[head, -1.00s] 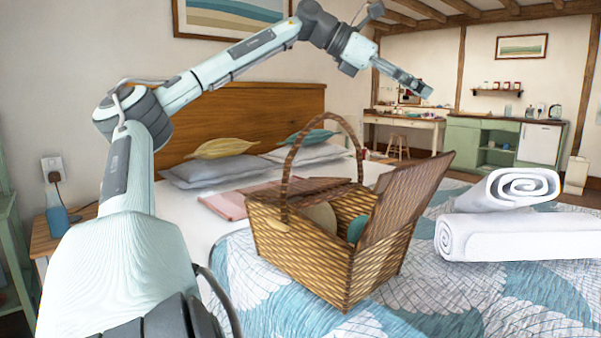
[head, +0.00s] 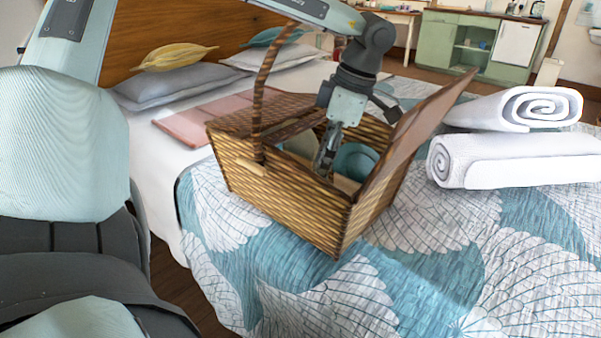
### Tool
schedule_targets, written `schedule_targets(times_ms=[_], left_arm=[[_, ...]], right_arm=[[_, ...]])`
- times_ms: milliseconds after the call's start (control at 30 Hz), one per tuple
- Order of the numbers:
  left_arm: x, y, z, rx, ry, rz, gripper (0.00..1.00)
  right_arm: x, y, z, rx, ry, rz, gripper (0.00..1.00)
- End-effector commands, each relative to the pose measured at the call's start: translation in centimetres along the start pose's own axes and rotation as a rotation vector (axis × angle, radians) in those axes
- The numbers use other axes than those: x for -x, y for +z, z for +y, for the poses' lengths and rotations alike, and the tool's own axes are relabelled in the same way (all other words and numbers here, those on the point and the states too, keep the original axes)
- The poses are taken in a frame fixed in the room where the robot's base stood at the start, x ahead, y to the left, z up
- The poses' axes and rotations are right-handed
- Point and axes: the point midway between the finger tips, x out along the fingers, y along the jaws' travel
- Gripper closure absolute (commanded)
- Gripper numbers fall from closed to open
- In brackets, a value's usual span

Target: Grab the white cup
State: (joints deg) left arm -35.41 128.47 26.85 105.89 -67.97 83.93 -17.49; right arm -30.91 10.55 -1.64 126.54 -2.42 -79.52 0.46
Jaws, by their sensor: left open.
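A wicker picnic basket (head: 280,197) stands on the bed with one lid flap raised on the right. Inside it I see a pale, off-white rounded item (head: 299,142) and a teal round item (head: 355,160). I cannot tell whether the pale item is the white cup; it is partly hidden by my gripper and the basket wall. My left gripper (head: 325,162) points down into the basket opening, between the pale item and the teal one, close to both. Its jaws are open and I see nothing held. My right gripper is out of view.
The basket's arched handle (head: 262,85) rises left of my left gripper and its raised lid (head: 418,130) stands to the right. Rolled white towels (head: 515,158) lie on the quilt at the right. Pillows (head: 185,85) and a pink folded cloth (head: 190,125) lie behind.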

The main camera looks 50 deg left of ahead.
Motion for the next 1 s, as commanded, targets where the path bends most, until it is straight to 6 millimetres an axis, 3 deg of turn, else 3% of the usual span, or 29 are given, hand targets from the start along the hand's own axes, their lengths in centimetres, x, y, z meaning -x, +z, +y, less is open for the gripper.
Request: schedule_targets(times_ms=[500, 800, 1000], left_arm=[[-6.6, -0.2, 0.2, 0.001, -0.004, -0.003, 0.41], [-7.2, -0.2, 0.2, 0.001, -0.001, -0.004, 0.41], [-7.1, -0.2, 0.2, 0.001, -0.001, -0.004, 0.65]], right_arm=[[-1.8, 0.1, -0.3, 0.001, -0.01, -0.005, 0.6], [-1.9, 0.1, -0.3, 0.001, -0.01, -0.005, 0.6], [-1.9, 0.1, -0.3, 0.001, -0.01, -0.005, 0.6]])
